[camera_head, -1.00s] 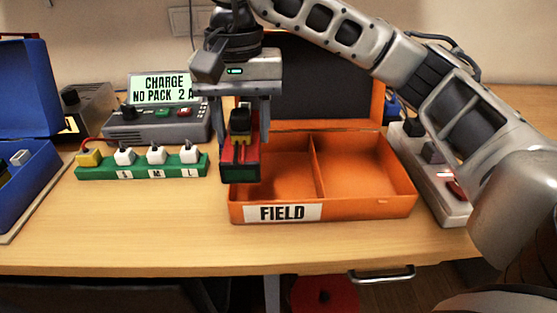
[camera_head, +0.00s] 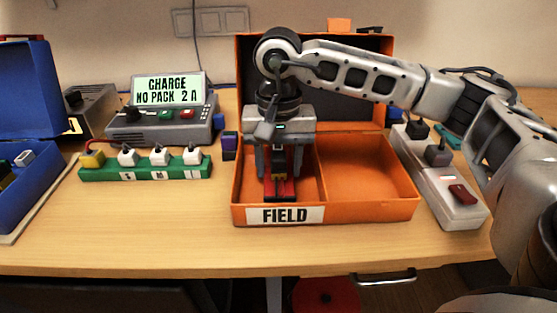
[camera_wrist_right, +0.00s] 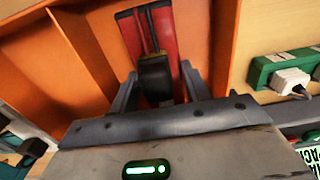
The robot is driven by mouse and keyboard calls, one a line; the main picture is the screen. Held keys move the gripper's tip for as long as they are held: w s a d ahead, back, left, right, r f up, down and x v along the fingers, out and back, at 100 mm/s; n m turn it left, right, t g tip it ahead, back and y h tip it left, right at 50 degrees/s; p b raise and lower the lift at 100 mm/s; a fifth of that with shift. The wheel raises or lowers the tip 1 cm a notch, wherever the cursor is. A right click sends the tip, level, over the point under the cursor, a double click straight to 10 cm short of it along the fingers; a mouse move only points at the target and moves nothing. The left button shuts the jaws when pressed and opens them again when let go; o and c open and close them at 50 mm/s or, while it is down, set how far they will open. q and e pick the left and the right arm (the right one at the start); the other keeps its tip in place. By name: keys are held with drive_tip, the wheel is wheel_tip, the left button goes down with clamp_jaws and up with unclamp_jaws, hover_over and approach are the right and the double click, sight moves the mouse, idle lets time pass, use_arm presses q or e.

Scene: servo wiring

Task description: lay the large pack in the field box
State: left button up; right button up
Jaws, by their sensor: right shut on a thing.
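The large pack (camera_head: 280,190) is red and dark with a yellow and black connector on top. It is inside the left compartment of the orange field box (camera_head: 375,208), low between the walls. My right gripper (camera_head: 279,172) reaches down into that compartment and is shut on the pack. In the right wrist view the red pack (camera_wrist_right: 178,40) shows between the two fingers (camera_wrist_right: 158,88), with an orange wall close beside it. I cannot tell whether the pack touches the box floor. My left gripper is in neither view.
The box's right compartment is empty and its lid stands open behind. A green strip (camera_head: 145,173) with several plugs and a charger (camera_head: 165,122) reading "NO PACK" are to the left. A white power strip (camera_head: 435,185) is at the right. A blue case (camera_head: 22,180) stands far left.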

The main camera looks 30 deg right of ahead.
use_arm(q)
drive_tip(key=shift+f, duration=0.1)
use_arm(e)
drive_tip(key=o, duration=1.1)
drive_tip(key=shift+f, duration=0.2)
drive_tip(key=shift+c, duration=0.2)
drive_tip(key=o, duration=0.4)
drive_tip(key=shift+r, duration=0.3)
use_arm(q)
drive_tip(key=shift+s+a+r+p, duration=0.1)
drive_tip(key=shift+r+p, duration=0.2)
drive_tip(key=shift+p, duration=0.1)
use_arm(e)
wheel_tip(320, 180, up, 12)
